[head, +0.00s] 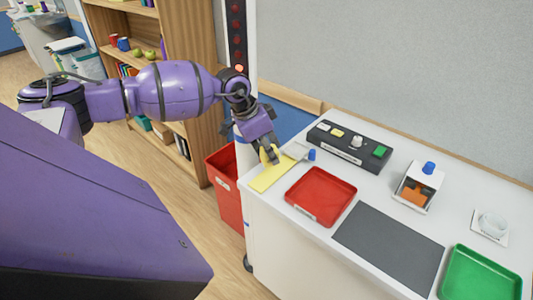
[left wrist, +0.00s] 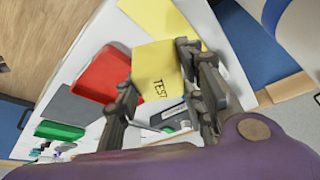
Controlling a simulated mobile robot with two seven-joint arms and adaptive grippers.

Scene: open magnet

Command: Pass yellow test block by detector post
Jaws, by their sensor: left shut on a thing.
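The yellow test block (left wrist: 157,70), marked TEST, sits between the fingers of my left gripper (left wrist: 155,97) in the left wrist view. In the head view my left gripper (head: 268,156) points down above the yellow mat (head: 266,180) at the table's left corner, and only a little of the block (head: 271,153) shows between the fingers. The mat also shows in the left wrist view (left wrist: 165,18). The detector post (head: 238,35), a dark upright strip with red lamps, stands behind and left of the gripper; a low lamp glows. My right gripper is not in view.
A red tray (head: 320,195) lies beside the mat. A dark control box (head: 350,146), a white holder (head: 417,186) with an orange piece, a grey mat (head: 389,236) and a green tray (head: 482,275) fill the table. A red bin (head: 228,190) stands on the floor at its left.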

